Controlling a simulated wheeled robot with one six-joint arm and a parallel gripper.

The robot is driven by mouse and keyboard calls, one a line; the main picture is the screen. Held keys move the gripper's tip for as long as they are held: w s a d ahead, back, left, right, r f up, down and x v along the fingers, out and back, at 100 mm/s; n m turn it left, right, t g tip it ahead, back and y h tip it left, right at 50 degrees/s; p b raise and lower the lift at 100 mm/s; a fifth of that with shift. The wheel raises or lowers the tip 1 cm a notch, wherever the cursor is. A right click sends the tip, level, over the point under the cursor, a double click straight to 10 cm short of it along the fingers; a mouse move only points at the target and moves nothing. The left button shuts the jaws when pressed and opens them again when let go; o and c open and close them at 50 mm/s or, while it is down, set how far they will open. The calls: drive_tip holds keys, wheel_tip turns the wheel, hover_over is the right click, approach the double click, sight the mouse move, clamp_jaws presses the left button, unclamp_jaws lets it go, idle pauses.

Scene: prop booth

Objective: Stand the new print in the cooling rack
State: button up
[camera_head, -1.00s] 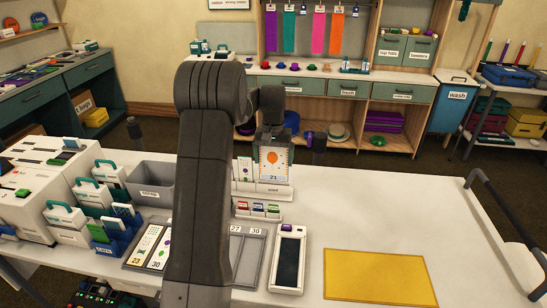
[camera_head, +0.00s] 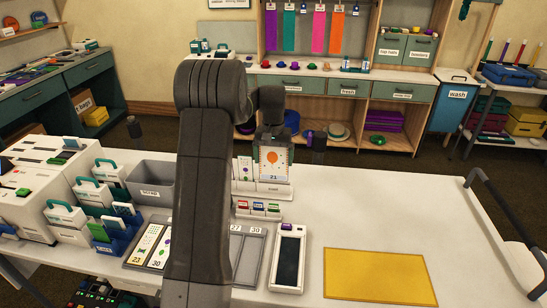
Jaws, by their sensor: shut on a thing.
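The new print, a white card (camera_head: 283,167) with an orange disc and the number 21, stands upright at the white cooling rack (camera_head: 247,187) on the far side of the table. My gripper (camera_head: 273,144) is above it, shut on its upper part. The print's lower edge is at the rack's labelled front; I cannot tell whether it rests in a slot. Another narrow card (camera_head: 244,168) with small coloured marks stands in the rack to its left.
Small coloured blocks (camera_head: 258,208) sit in a holder before the rack. A grey scrap bin (camera_head: 150,182) and card trays stand left. A dark-screened device (camera_head: 289,260) and a yellow mat (camera_head: 380,278) lie nearer. The table's right part is clear. My arm hides part of the table.

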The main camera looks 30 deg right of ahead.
drive_tip(key=shift+f, duration=0.25)
drive_tip(key=shift+f+b, duration=1.3)
drive_tip(key=shift+f, duration=1.05)
drive_tip(key=o, duration=0.4)
drive_tip(key=shift+c, duration=0.2)
wheel_tip(320, 180, up, 14)
drive_tip(key=b, duration=0.1)
drive_tip(key=shift+f, duration=0.15)
wheel_tip(320, 180, down, 14)
drive_tip(key=shift+r+p, duration=0.1)
drive_tip(key=shift+p, duration=0.4)
drive_tip(key=shift+r, duration=0.2)
